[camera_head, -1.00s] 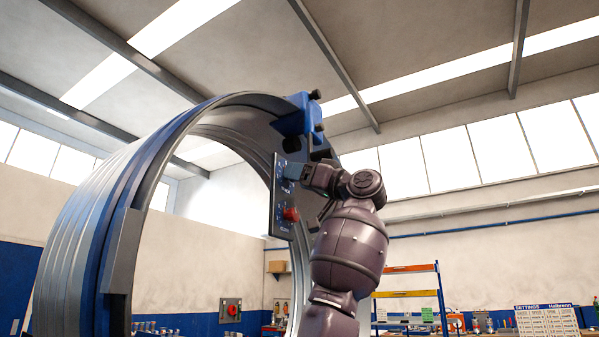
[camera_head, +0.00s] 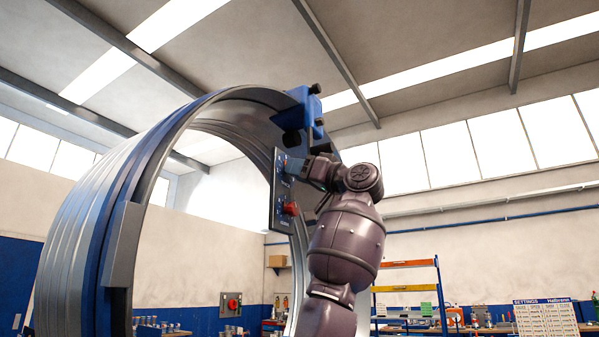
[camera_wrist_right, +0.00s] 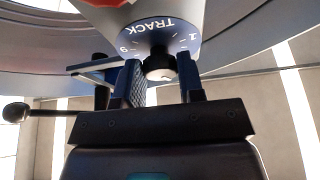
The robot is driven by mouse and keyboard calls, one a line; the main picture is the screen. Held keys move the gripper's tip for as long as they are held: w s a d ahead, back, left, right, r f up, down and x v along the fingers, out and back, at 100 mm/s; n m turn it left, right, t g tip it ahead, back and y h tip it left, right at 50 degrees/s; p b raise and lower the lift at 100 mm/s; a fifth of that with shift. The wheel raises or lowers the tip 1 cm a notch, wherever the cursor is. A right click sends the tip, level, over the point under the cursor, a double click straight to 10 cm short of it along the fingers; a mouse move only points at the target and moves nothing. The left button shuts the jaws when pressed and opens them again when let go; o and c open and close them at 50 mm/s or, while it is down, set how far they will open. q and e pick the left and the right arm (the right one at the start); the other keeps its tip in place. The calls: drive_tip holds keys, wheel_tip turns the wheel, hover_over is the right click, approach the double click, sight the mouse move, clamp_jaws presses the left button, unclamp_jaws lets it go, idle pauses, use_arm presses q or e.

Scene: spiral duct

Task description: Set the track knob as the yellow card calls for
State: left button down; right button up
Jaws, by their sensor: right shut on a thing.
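The track knob (camera_wrist_right: 160,66) is a dark round knob with a pale face, on a blue dial marked TRACK (camera_wrist_right: 152,27) in the right wrist view. My right gripper (camera_wrist_right: 164,80) is shut on the knob, one finger on each side. In the head view my right gripper (camera_head: 308,170) reaches the upper part of the dark control panel (camera_head: 283,190) on the duct machine. The knob is hidden there and its exact setting is unclear. No yellow card can be made out. My left gripper is not in view.
A red knob (camera_head: 291,209) sits low on the same panel. The big ribbed duct ring (camera_head: 75,235) fills the left. A blue clamp block (camera_head: 303,108) is above the panel. A SETTINGS board (camera_head: 546,318) stands at lower right, its small print unreadable.

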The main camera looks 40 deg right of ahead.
drive_tip(key=shift+m, duration=0.3)
drive_tip(key=shift+s+a+r+m+g+h+b, duration=0.15)
drive_tip(key=shift+m+h+b, duration=0.2)
drive_tip(key=shift+m+h, duration=1.3)
drive_tip(key=shift+w+a+m+g+h+b, duration=0.1)
drive_tip(key=shift+m+h+b, duration=0.35)
drive_tip(key=shift+m, duration=2.3)
drive_tip(key=shift+s+a+r+m+g+h+b, duration=0.2)
drive_tip(key=shift+m+h, duration=1)
drive_tip(key=shift+m, duration=1)
drive_tip(key=shift+w+d+f+m, duration=0.1)
drive_tip(key=shift+m, duration=0.2)
drive_tip(key=o, duration=0.9)
